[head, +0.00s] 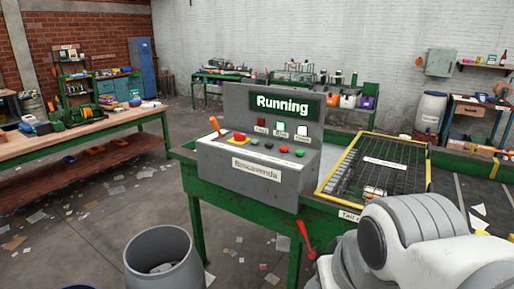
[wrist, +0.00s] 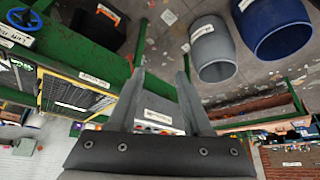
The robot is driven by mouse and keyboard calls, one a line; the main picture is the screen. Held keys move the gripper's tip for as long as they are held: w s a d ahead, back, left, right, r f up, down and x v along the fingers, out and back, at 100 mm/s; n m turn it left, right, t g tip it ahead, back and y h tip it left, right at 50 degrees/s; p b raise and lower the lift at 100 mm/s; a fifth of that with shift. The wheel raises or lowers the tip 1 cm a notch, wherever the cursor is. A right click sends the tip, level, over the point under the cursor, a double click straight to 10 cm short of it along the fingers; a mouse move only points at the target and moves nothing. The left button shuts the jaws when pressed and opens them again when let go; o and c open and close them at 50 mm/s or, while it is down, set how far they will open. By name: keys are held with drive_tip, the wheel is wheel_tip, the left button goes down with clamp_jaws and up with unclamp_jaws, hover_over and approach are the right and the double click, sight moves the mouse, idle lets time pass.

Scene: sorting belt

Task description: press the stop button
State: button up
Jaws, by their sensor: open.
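The grey control console (head: 252,172) stands on a green frame in the head view, its screen (head: 283,103) reading "Running". I cannot read which is marked stop. My gripper (wrist: 161,80) is open and empty in the wrist view, fingers apart. The console label (wrist: 158,117) and small coloured buttons (wrist: 160,130) show beyond and between the fingers, partly hidden by the gripper body. The head view shows only my arm.
An orange-handled lever (head: 214,124) stands at the panel's left end. A yellow-framed grid (head: 375,165) lies right of the console. A red lever (head: 307,236) sticks out below. A grey bin (head: 163,262) stands in front left; a workbench (head: 85,151) is farther left.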

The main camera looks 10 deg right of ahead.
clamp_jaws()
idle(1.5)
